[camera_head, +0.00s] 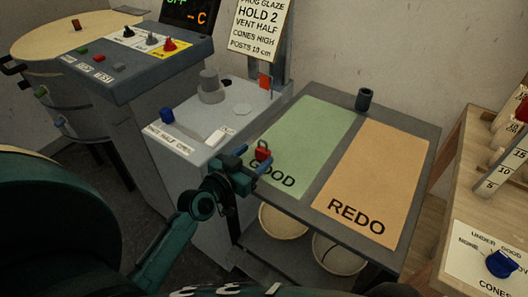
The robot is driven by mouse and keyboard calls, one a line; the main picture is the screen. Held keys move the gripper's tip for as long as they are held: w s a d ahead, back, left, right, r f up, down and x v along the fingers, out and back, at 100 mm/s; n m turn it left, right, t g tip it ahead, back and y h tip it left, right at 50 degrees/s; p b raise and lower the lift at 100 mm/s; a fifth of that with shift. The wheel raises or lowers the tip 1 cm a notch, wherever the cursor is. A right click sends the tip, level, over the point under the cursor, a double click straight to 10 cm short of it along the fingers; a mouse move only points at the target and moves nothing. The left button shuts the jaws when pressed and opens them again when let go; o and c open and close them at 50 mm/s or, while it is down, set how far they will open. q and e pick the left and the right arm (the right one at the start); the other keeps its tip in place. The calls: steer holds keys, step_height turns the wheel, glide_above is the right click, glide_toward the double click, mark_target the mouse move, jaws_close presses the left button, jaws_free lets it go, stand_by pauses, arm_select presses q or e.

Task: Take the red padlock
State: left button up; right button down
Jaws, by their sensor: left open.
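The small red padlock (262,153) shows in the head view near the left edge of the green GOOD mat (309,129). A dark shackle shows at its top. My left gripper (246,162) is open, just left of and in front of the padlock. Its blue-tipped fingers are close to the padlock, and one partly overlaps its lower side. I cannot tell whether they touch. My right gripper is not in view.
The dark table (331,102) also carries an orange REDO mat (372,174) and a dark cup (363,99). A grey cabinet (205,135) with a blue knob (167,115) stands left. Round bowls (283,221) sit below the table. A wooden bench (455,190) stands right.

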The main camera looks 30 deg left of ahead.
mark_target(260, 154)
arm_select(q)
steer(key=shift+x, duration=3.05)
steer(key=shift+d+f, duration=0.1)
steer(key=shift+f, duration=0.05)
steer(key=shift+c, duration=0.3)
steer(key=c, duration=1)
